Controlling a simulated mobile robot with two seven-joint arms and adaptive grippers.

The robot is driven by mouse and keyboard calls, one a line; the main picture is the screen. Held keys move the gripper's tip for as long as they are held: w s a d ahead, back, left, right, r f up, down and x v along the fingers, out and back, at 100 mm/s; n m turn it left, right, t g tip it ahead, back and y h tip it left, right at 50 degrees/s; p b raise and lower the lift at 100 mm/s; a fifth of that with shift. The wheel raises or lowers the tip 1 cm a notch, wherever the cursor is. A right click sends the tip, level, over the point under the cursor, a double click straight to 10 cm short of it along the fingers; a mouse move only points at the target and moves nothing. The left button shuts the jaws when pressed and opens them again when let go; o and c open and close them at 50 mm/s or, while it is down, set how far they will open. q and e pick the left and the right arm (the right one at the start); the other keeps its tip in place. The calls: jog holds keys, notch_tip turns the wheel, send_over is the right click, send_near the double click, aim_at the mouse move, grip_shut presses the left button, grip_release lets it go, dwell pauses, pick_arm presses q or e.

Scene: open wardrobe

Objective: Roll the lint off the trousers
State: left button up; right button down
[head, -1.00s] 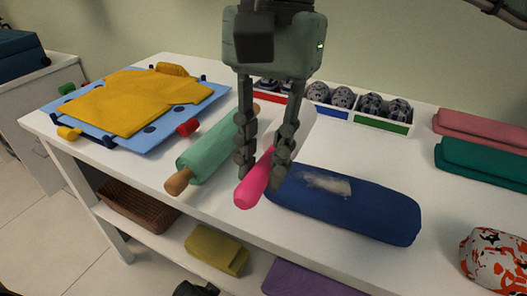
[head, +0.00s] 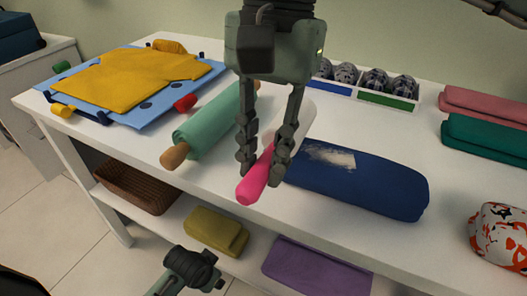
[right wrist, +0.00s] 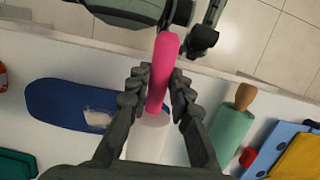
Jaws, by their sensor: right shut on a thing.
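My right gripper (head: 264,160) is shut on the pink handle (head: 254,186) of a lint roller, whose pale roll (head: 298,110) is partly hidden behind the fingers. The right wrist view shows the handle (right wrist: 162,70) between the fingers (right wrist: 158,95) and the white roll (right wrist: 148,138) beyond. The folded dark blue trousers (head: 385,188) lie on the white table just right of the roller, with a pale lint patch (head: 331,156) on top. The trousers (right wrist: 60,100) and lint (right wrist: 97,118) also show in the right wrist view. I cannot tell whether roll and trousers touch.
A green rolling pin-shaped thing (head: 205,125) lies left of the roller. A yellow shirt (head: 130,85) lies on a blue board. A sock box (head: 372,97) and folded pink (head: 490,105) and green cloths (head: 485,140) lie behind and right. A shelf below holds folded cloths and a basket (head: 135,188).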

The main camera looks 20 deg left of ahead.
jog(key=shift+f+b, duration=0.5)
jog(key=shift+b, duration=0.05)
dwell(0.4)
